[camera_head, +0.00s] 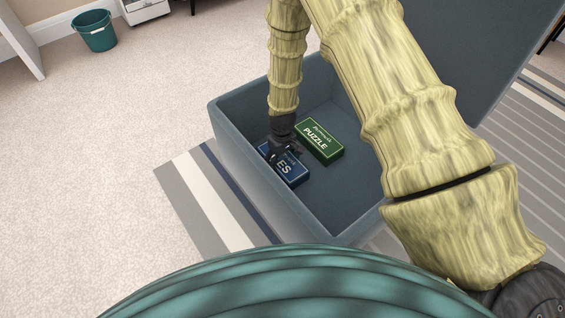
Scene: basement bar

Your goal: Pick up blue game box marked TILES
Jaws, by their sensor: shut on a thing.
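The blue game box (291,174) lies flat on the floor of an open blue-grey chest. Only the letters "ES" show on its top; the rest of its label is covered by my gripper. My gripper (277,156) reaches down into the chest and is shut on the upper left part of the blue box. The exact finger contact is hard to see because the gripper is dark and small here.
A green box marked PUZZLE (320,141) lies right beside the blue box. The chest (231,143) has raised walls around both, with bare floor inside at the lower right. A striped rug (196,190) lies under it. A teal bucket (95,32) stands far left.

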